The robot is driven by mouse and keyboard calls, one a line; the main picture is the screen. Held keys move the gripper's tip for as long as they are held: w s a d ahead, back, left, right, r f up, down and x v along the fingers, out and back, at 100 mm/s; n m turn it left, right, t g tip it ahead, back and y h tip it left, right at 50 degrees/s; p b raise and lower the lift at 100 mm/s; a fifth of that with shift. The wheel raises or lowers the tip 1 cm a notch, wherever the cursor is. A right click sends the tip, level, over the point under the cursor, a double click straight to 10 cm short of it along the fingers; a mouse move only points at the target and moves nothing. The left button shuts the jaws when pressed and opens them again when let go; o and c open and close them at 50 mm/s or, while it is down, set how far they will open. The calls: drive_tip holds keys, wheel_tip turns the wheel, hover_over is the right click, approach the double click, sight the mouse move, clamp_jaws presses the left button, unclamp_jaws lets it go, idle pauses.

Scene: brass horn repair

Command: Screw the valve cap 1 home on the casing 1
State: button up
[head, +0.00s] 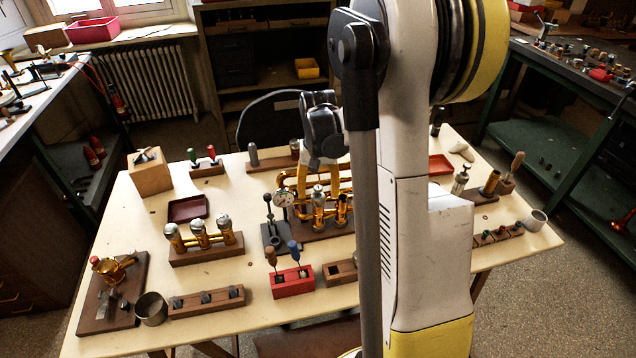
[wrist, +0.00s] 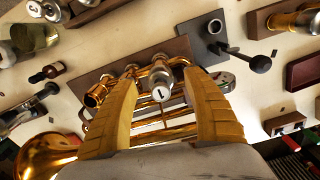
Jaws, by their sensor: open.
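A silver valve cap marked 1 (wrist: 160,93) sits on top of a casing of the brass horn valve block, between my fingers in the wrist view. The casing under it is mostly hidden by the cap. My gripper (wrist: 160,82) is open, one yellow finger on each side of the cap, with gaps visible. In the head view my gripper (head: 318,178) reaches down over the valve block (head: 342,208) on its brown base. A copper-coloured casing mouth (wrist: 96,96) shows beside the left finger. Whether the cap is fully seated cannot be told.
A dial gauge (head: 284,198) and a dark stand (head: 271,236) stand just left of the block. A second valve set (head: 200,238) on a wooden base is further left. A red tool holder (head: 292,282) stands in front. Bare table shows around the tray (head: 188,208).

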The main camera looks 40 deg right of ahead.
drive_tip(key=shift+f+b, duration=0.35)
drive_tip(key=shift+f, duration=1)
clamp_jaws()
drive_tip(key=m, duration=0.5)
drive_tip(key=shift+w+a, duration=0.1)
drive_tip(key=shift+m+b, duration=0.3)
drive_tip(key=shift+m, duration=0.7)
drive_tip(key=m, duration=0.3)
drive_tip(key=shift+w, duration=0.1)
